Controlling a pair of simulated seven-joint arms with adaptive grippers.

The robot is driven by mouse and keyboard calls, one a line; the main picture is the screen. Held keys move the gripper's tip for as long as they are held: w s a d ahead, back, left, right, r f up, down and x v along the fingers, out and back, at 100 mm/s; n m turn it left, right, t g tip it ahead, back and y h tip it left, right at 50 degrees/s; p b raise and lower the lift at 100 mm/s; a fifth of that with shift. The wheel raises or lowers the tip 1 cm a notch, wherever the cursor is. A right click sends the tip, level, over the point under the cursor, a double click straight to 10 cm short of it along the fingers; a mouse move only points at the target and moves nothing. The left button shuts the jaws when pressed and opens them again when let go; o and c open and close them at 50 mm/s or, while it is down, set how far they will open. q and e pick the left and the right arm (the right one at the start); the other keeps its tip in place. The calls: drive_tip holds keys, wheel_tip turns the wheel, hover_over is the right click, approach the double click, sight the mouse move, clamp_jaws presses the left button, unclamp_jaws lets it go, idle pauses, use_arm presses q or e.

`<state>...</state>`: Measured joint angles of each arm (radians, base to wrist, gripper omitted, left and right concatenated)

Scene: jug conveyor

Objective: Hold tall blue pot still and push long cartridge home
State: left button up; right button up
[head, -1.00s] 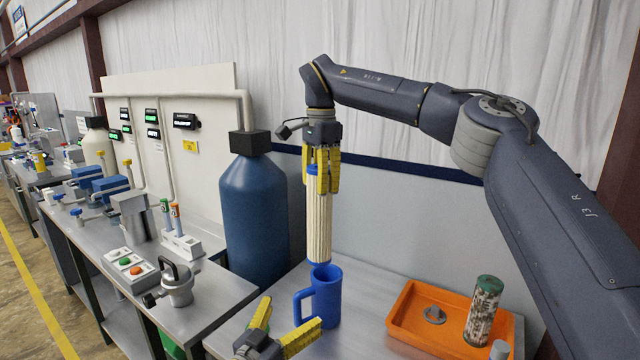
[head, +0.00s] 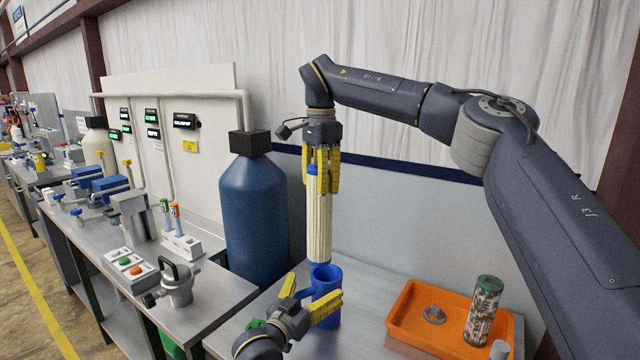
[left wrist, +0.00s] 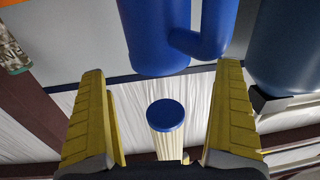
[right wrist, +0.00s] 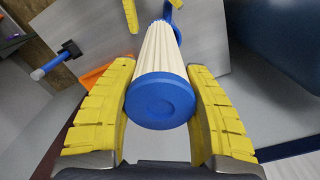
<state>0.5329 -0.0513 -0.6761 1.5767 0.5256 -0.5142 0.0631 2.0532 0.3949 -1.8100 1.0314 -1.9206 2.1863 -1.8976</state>
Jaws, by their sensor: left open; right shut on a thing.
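The tall blue pot (head: 326,281) stands upright on the bench, its handle partly hidden by my left gripper. My left gripper (head: 316,285) is open beside the pot, one finger overlapping its front. In the left wrist view the pot (left wrist: 155,35) shows upside down ahead, between the open fingers and apart from them. The long cartridge (head: 319,225) is pale and ribbed with blue ends. My right gripper (head: 322,188) is shut on its upper end and holds it upright over the pot. The left wrist view shows a gap between the cartridge's lower blue end (left wrist: 166,115) and the rim.
An orange tray (head: 400,318) on the right holds a grey ring (head: 434,315) and a speckled green-capped jar (head: 483,310). A large blue bottle (head: 254,215) stands behind left. A metal bench (head: 215,290) with a small metal jug (head: 177,285) is at the left.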

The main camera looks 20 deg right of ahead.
use_arm(q)
drive_tip(key=shift+w+d, duration=0.3)
drive_tip(key=shift+d, duration=0.05)
drive_tip(key=shift+c, duration=0.2)
clamp_jaws()
idle(0.6)
idle(0.6)
drive_tip(key=shift+o, duration=0.2)
unclamp_jaws()
idle(0.4)
idle(0.4)
clamp_jaws()
idle(0.7)
drive_tip(key=shift+f, duration=0.4)
idle(1.4)
